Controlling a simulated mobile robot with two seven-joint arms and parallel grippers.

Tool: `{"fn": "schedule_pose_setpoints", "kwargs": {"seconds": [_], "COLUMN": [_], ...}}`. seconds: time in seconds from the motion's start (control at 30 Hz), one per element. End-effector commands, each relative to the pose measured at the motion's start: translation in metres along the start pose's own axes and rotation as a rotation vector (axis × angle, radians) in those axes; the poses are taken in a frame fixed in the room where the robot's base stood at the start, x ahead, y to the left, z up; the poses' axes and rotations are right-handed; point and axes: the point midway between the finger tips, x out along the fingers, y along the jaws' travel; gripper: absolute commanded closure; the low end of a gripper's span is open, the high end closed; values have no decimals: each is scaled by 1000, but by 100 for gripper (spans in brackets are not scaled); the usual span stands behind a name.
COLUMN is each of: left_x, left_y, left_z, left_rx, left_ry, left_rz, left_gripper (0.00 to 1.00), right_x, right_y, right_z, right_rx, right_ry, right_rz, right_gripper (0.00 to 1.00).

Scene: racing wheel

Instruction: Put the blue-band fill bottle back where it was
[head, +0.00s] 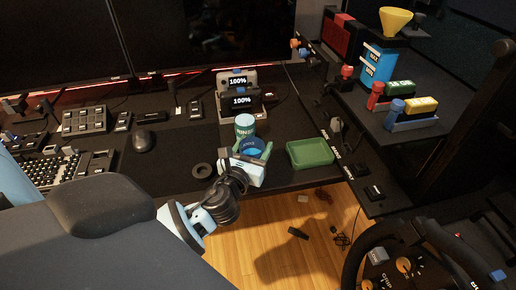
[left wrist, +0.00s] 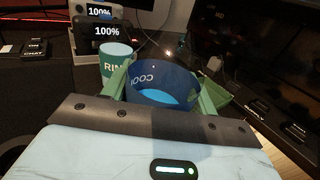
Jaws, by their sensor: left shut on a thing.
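A round container with a dark blue band and white letters reading "COO" (left wrist: 160,82) looks like the blue-band fill bottle; it also shows in the head view (head: 250,147). My left gripper (head: 253,149) is shut on it, with a green finger on each side. It is near the front edge of the desk. The gripper body hides its lower part, so I cannot tell whether it touches the desk. My right gripper is not in view.
A teal cup (head: 245,126) stands just behind the held container. A green tray (head: 310,153) is to the right, a black ring (head: 202,170) to the left. Behind stand two "100%" displays (head: 241,100). A right-hand shelf holds a blue tank (head: 377,62) and coloured blocks.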

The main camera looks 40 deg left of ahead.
Motion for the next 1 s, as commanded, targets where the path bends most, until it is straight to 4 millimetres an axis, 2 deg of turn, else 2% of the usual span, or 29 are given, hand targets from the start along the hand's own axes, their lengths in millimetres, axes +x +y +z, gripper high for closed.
{"fn": "schedule_pose_setpoints", "kwargs": {"seconds": [0.1,0.27,0.47,0.77,1.0], "left_x": [22,35,36,35,36], "left_y": [1,2,2,2,2], "left_z": [-2,-3,-5,-40,-39], "left_rx": [0,-1,-1,-1,-1], "left_ry": [-2,0,1,5,0], "left_rz": [1,-1,-1,0,-1], "left_gripper": [73,73,73,73,73], "right_x": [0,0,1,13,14], "right_y": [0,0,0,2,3], "right_z": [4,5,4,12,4], "right_rx": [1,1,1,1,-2], "right_ry": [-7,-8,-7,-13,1], "right_rz": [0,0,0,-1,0], "right_gripper": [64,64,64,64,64]}}
